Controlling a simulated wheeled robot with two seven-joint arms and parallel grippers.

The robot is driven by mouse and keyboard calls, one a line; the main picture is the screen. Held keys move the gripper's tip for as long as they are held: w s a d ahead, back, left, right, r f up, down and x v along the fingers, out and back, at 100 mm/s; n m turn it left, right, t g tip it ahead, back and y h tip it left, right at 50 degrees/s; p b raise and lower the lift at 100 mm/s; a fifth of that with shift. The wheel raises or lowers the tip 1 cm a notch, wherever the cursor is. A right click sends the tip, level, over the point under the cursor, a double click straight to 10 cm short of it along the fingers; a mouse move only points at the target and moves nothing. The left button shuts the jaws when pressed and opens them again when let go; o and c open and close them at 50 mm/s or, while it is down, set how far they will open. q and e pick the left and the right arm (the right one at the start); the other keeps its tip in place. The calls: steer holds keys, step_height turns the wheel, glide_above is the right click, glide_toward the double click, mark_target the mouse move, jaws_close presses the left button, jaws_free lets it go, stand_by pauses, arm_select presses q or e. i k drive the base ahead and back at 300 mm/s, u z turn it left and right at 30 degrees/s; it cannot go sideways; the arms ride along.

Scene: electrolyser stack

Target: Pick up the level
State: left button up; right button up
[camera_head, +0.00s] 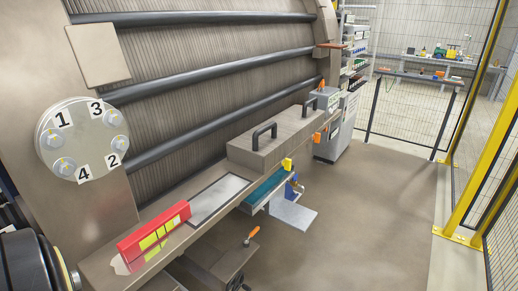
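The level (154,238) is a red block with yellow-green windows in its long face. It rests on a narrow metal ledge (92,270) at the lower left, running along the ledge, with its reflection in the surface in front of it. Nothing holds it. Neither of my grippers shows in the head view.
Behind the level, a grey plate (219,199) lies on the ledge, followed by a brown box (275,142) with black handles. A round flange (82,139) with numbered bolts stands at left. An orange-handled tool (251,235) is below the ledge. Open floor (350,235) lies to the right.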

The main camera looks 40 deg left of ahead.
mark_target(130, 248)
steer(key=i, duration=1.5)
steer(key=u, duration=3.7)
